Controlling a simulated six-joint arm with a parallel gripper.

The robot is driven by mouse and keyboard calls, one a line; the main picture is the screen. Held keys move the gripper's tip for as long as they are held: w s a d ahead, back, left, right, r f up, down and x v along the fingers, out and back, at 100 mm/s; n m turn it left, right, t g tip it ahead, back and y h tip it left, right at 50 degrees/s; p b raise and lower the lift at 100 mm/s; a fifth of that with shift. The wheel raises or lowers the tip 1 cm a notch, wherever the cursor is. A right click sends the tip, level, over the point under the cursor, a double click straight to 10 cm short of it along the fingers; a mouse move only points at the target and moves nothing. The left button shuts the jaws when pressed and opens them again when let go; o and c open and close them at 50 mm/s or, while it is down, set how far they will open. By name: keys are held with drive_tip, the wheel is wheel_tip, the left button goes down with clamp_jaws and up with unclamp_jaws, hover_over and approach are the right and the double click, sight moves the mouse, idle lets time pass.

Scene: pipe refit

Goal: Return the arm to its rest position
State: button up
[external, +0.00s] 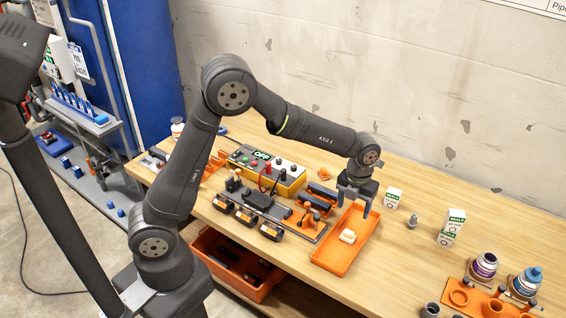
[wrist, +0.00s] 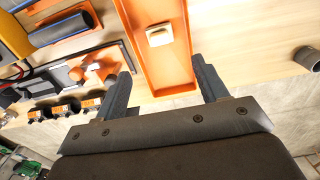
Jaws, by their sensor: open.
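My arm reaches over the workbench (external: 440,228) from the left. My gripper (external: 354,205) is open and empty, held above the orange tray (external: 334,262). In the wrist view my two gripper fingers (wrist: 163,82) stand wide apart, with the orange tray (wrist: 180,76) between and beyond them. A small whitish block (external: 347,237) lies in the tray, and it also shows in the wrist view (wrist: 159,35). The block is apart from the fingers.
A yellow control box (external: 285,182) and a fixture with orange-labelled parts (external: 246,217) stand left of the tray. An orange bin (external: 235,270) sits below the bench.

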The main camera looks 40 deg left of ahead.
sight(349, 232)
wheel_tip(349, 232, down, 12)
drive_tip(key=shift+r, duration=1.65)
